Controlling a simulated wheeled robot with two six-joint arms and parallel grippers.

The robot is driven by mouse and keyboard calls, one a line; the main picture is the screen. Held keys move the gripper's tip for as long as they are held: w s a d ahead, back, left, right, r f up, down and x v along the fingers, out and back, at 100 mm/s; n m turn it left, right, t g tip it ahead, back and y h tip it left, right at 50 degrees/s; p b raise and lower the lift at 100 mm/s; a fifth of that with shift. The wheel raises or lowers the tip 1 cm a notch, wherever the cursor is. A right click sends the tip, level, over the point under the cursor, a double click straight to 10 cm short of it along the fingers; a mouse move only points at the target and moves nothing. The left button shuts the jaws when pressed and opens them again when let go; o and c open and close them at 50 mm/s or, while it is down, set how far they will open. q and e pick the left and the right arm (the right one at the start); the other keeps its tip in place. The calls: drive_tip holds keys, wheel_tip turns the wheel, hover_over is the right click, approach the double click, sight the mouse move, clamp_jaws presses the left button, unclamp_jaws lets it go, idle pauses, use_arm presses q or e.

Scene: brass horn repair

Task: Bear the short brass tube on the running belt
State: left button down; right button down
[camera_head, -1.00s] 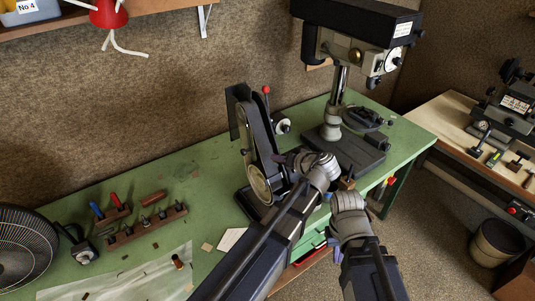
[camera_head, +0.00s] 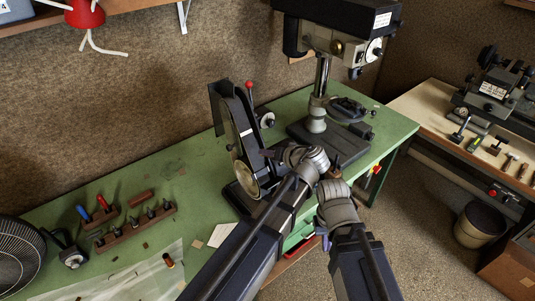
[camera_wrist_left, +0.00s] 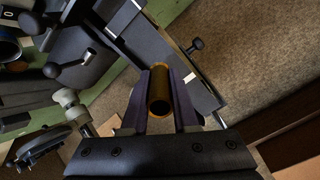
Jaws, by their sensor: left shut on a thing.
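The short brass tube (camera_wrist_left: 160,92) is in the left wrist view, between my left gripper's purple fingers, with its open end toward the camera. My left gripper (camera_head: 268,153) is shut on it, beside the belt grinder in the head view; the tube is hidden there. The belt grinder (camera_head: 240,140) stands on the green bench, its belt slanting between upper end and lower wheel. Its dark arm lies just beyond the tube in the left wrist view. I cannot tell whether the tube touches the belt. My right gripper (camera_head: 324,240) is mostly hidden by its wrist; its jaw state is unclear.
A drill press (camera_head: 317,110) stands right of the grinder on the bench. A rack of small tools (camera_head: 137,230), a pale sheet (camera_head: 135,280) and a fan (camera_head: 18,255) are at the left. A bin (camera_head: 477,225) is on the floor at the right.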

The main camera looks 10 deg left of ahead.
sight(253, 151)
use_arm(q)
drive_tip(key=shift+b+x, duration=1.15)
drive_tip(key=shift+x, duration=1.2)
drive_tip(key=shift+b+x, duration=0.55)
drive_tip(key=shift+x, duration=0.45)
idle(0.3)
drive_tip(key=p+v, duration=0.3)
drive_tip(key=v, duration=0.2)
drive_tip(key=shift+r, duration=0.15)
drive_tip(key=shift+p+v, duration=0.35)
drive_tip(key=shift+v, duration=0.6)
drive_tip(key=shift+f, duration=0.2)
